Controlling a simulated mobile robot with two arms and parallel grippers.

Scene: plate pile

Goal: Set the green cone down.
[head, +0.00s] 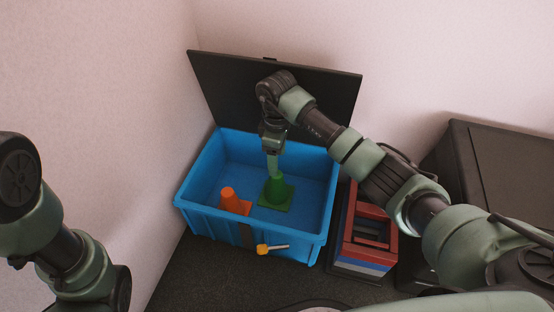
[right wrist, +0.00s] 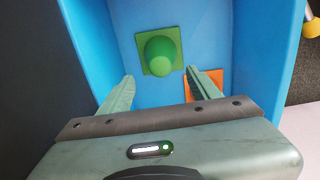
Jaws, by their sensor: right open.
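The green cone (head: 276,188) stands upright on its square base on the floor of the blue crate (head: 200,190). My right gripper (head: 272,166) reaches down into the crate just above and behind the cone. In the right wrist view, my right gripper (right wrist: 159,80) has its fingers spread wide with nothing between them. The green cone (right wrist: 160,52) lies beyond the fingertips there, apart from them. My left arm shows at the left of the head view, but its gripper is out of sight.
An orange cone (head: 230,199) stands in the crate, left of the green one. A dark lid (head: 230,85) stands raised behind. A yellow-ended thing with a grey stem (head: 263,249) is at the crate's front. Stacked red, grey and blue frames (head: 367,245) stand right.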

